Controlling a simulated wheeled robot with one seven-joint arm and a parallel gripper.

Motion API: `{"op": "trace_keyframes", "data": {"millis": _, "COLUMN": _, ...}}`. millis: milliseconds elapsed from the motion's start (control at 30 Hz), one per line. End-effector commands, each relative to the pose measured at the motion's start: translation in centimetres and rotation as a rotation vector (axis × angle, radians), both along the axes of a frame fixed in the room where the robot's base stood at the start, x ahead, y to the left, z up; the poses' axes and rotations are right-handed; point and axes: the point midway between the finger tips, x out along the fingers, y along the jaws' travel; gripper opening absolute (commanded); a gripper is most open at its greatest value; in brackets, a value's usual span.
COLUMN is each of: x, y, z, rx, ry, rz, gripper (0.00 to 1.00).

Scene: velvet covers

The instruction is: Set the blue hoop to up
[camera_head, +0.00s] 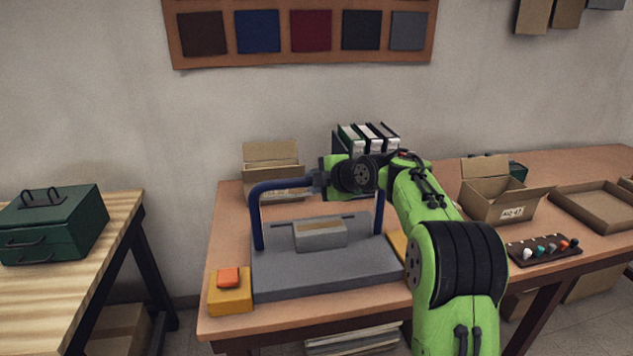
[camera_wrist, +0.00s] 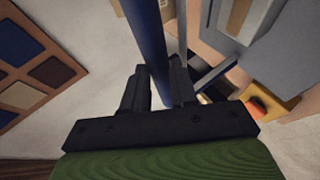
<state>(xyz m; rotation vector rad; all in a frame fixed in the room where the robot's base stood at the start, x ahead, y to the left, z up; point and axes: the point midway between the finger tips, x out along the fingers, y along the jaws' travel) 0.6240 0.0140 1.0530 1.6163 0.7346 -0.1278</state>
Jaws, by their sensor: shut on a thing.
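The blue hoop (camera_head: 257,218) stands upright over a grey base (camera_head: 325,277) on the table, one post at each side. Its top bar runs across to my gripper (camera_head: 320,180), which is shut on the bar. The wrist view shows the blue bar (camera_wrist: 146,35) passing between the two dark fingers of my gripper (camera_wrist: 158,88). A small beige-grey block (camera_head: 320,235) sits on the base under the hoop. My gripper and arm hide the right part of the bar and some of the right post.
A yellow box with an orange button (camera_head: 229,277) stands left of the base. Open cardboard boxes (camera_head: 272,163) and binders (camera_head: 365,140) stand behind. On the right are another carton (camera_head: 497,207), a tray (camera_head: 598,207) and a dark knob panel (camera_head: 543,250). Another table holds a green toolbox (camera_head: 52,225).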

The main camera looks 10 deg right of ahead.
Motion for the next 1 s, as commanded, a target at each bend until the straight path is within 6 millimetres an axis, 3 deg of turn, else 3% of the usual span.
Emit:
{"op": "trace_keyframes", "data": {"millis": 33, "x": -0.3, "y": -0.3, "z": -2.4, "rx": -0.001, "ry": 0.060, "rz": -0.004, "gripper": 0.00}}
{"op": "trace_keyframes", "data": {"millis": 133, "x": -0.2, "y": -0.3, "z": -2.4, "rx": -0.002, "ry": 0.060, "rz": -0.005, "gripper": 0.00}}
{"op": "trace_keyframes", "data": {"millis": 167, "x": -0.2, "y": -0.3, "z": -2.4, "rx": -0.002, "ry": 0.060, "rz": -0.005, "gripper": 0.32}}
{"op": "trace_keyframes", "data": {"millis": 300, "x": -0.3, "y": -0.3, "z": -2.4, "rx": -0.001, "ry": 0.061, "rz": -0.004, "gripper": 0.53}}
{"op": "trace_keyframes", "data": {"millis": 733, "x": -0.7, "y": -0.4, "z": -1.8, "rx": -0.002, "ry": 0.056, "rz": 0.000, "gripper": 0.53}}
{"op": "trace_keyframes", "data": {"millis": 1000, "x": -5.7, "y": -3.1, "z": 2.0, "rx": -0.003, "ry": 0.049, "rz": -0.007, "gripper": 0.53}}
